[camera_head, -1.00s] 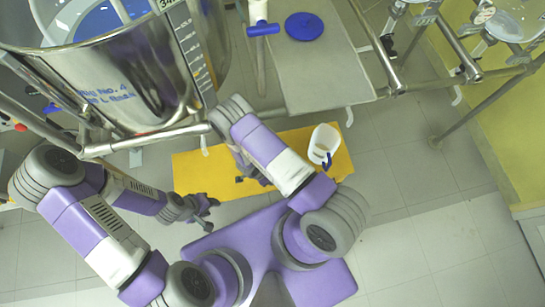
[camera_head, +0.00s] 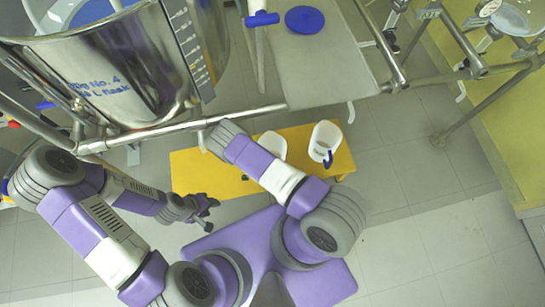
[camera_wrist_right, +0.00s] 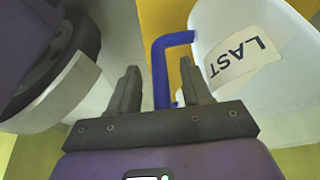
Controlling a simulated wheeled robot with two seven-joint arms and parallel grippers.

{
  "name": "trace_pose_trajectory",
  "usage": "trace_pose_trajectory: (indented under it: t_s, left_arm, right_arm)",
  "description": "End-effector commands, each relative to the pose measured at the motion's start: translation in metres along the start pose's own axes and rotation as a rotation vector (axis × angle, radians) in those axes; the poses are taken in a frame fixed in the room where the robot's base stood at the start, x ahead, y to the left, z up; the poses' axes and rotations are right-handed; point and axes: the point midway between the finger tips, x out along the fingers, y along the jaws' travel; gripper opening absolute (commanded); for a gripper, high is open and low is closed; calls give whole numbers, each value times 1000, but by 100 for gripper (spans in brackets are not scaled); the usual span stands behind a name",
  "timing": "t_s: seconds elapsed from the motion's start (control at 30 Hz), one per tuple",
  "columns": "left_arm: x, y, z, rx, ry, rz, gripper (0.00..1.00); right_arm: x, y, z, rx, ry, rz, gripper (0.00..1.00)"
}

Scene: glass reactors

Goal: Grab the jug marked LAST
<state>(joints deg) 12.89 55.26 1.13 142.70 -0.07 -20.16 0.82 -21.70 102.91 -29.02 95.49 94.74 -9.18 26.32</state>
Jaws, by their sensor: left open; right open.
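The white jug (camera_wrist_right: 250,65) marked LAST fills the right side of the right wrist view. Its blue handle (camera_wrist_right: 160,85) comes down between the two fingers of my right gripper (camera_wrist_right: 159,67), which is open with gaps on both sides. In the head view a white jug (camera_head: 272,146), partly covered by my right arm, stands on the yellow bench (camera_head: 195,172); it appears to be this one, though no label shows there. My right gripper is hidden under its arm in the head view.
Another white jug (camera_head: 326,138) with a blue handle stands at the bench's right end. A large steel vessel (camera_head: 130,75) and a steel rail (camera_head: 190,130) lie beyond the bench. The tiled floor at right (camera_head: 430,230) is clear.

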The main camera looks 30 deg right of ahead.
Motion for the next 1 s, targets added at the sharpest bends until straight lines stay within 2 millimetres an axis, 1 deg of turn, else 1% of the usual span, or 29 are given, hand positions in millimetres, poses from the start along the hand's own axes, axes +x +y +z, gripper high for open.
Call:
trace_pose_trajectory:
  t_s: [0.1,0.37,0.4,0.43,0.83,0.93,1.0]
  left_arm:
    - [0,0,0,0,0,0,44]
    - [0,0,0,0,0,0,44]
    - [0,0,0,0,0,0,44]
    - [0,0,0,0,0,0,44]
    - [-2,1,0,0,0,0,44]
    - [-8,3,0,0,0,0,44]
    - [-15,6,1,0,0,0,44]
  right_arm:
    - [-1,0,0,0,0,0,49]
    - [-1,0,0,0,0,0,9]
    - [-1,0,0,0,0,0,3]
    - [-1,0,0,0,0,0,0]
    - [-3,0,-1,1,1,-1,0]
    - [-13,-1,-5,0,1,-1,0]
    - [-26,-2,-10,1,0,-2,0]
